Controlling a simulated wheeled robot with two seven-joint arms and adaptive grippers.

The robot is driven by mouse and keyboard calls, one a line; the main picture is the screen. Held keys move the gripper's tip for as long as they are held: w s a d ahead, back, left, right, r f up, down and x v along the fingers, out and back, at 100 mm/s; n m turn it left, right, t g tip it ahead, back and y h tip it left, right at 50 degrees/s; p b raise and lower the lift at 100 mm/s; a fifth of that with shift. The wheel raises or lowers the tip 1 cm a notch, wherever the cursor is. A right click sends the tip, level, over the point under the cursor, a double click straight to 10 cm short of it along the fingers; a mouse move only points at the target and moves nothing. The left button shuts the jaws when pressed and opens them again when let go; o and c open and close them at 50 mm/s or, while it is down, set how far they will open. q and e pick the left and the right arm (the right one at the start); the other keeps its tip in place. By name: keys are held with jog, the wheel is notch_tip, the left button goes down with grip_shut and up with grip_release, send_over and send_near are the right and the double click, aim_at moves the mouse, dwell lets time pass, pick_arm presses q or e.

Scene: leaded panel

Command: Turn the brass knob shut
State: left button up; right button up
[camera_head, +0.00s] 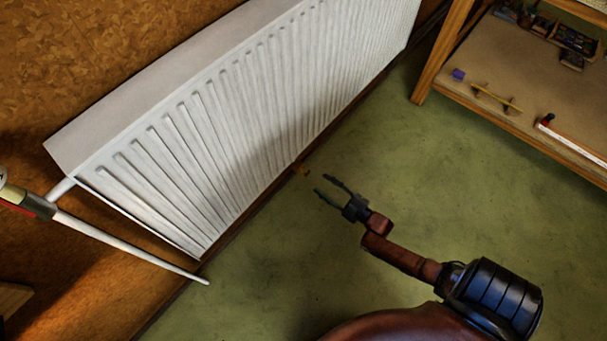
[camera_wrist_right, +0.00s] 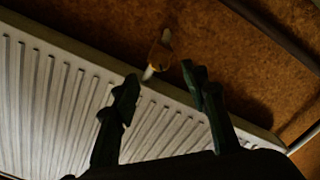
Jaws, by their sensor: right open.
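In the right wrist view the knob (camera_wrist_right: 160,50) shows on a short white pipe at the radiator's edge, against brown wall. My right gripper (camera_head: 323,185) is open and empty. My left gripper is not in view.
A white pipe (camera_head: 130,245) and a valve head with a red band (camera_head: 25,202) are at the radiator's left end. A wooden workbench (camera_head: 520,80) with small items stands at the upper right. The green floor (camera_head: 480,180) is clear between.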

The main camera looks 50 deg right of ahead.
aim_at(308, 174)
jog(key=w+b, duration=0.1)
jog(key=w, duration=0.3)
jog(key=w+b, duration=0.1)
jog(key=w, duration=0.1)
jog(key=shift+w+a+f+b, duration=0.1)
jog(key=shift+w+a+b, duration=0.2)
jog(key=shift+w, duration=0.45)
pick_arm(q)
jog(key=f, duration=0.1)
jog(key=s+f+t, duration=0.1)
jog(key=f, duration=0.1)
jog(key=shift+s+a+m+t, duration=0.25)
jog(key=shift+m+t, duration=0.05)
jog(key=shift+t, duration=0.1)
pick_arm(e)
grip_shut()
